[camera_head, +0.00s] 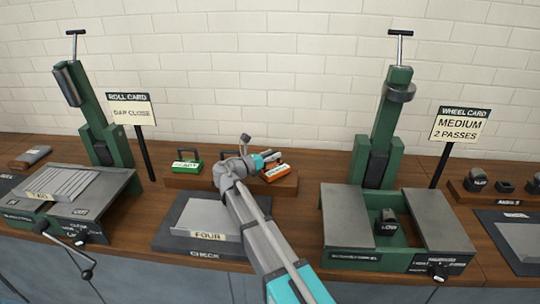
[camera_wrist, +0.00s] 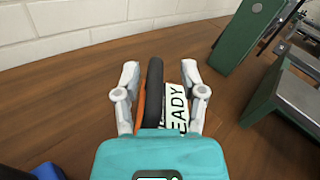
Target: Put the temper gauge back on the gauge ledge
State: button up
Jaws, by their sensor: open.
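An orange gauge-like block (camera_head: 277,172) with a black handle and a white READY label lies at the right end of the low wooden ledge (camera_head: 214,184). No name on it shows, so I cannot tell for certain that it is the temper gauge. In the wrist view the same orange block (camera_wrist: 141,106) stands between the spread fingers of my gripper (camera_wrist: 161,78), its black handle rising between them. My gripper is open around it; finger contact is unclear. In the head view my arm hides part of the ledge. A green block (camera_head: 186,163) with a handle sits on the ledge's left.
A grey plate (camera_head: 207,219) marked FOUR lies on the dark CHECK mat (camera_head: 165,240) before the ledge. Green presses stand left (camera_head: 104,135) and right (camera_head: 383,135). The roll card sign (camera_head: 132,110) and wheel card sign (camera_head: 460,125) stand on posts. Bench between ledge and right press is clear.

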jog(key=v, duration=1.2)
dwell(0.7)
